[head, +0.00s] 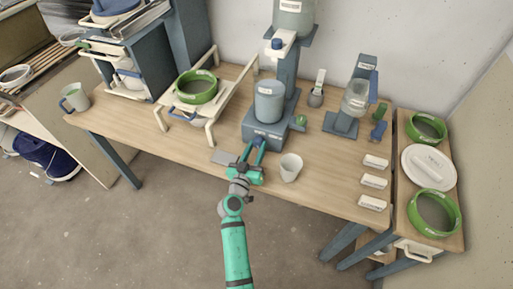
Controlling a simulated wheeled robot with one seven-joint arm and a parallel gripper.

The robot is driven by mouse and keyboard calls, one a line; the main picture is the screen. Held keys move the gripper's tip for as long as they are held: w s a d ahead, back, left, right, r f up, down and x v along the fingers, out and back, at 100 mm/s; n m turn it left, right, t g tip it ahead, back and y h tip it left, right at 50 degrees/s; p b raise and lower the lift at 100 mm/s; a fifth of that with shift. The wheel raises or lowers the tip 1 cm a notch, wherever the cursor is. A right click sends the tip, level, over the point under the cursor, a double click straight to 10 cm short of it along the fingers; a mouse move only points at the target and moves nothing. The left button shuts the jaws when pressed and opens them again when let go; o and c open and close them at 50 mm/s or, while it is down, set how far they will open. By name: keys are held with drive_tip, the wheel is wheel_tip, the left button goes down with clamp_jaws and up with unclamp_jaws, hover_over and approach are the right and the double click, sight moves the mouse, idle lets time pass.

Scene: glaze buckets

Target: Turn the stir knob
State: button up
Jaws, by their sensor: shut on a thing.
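The mixing machine (268,132) stands near the middle of the bench, with a grey-blue bucket (269,102) on its base. My gripper (255,142) reaches the front face of that base, below a small label. Its two blue fingers are closed on a small part there, which seems to be the stir knob. The fingers hide the knob, so its angle cannot be told. A round green knob (300,121) sits at the right side of the base, apart from my gripper.
A white cup (291,167) stands close to the right of my gripper. A flat grey plate (223,157) lies just left. A white rack (208,118) with a green-rimmed sieve (197,87) stands further left. White labelled blocks (374,182) lie at the right.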

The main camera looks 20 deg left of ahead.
drive_tip(key=shift+n, duration=0.6)
drive_tip(key=shift+w, duration=0.15)
drive_tip(key=shift+a, duration=0.15)
drive_tip(key=o, duration=1)
drive_tip(key=shift+o, duration=0.2)
drive_tip(key=shift+d, duration=0.25)
drive_tip(key=shift+s, duration=0.2)
drive_tip(key=s, duration=1)
drive_tip(key=shift+s+r, duration=0.1)
drive_tip(key=shift+s, duration=0.2)
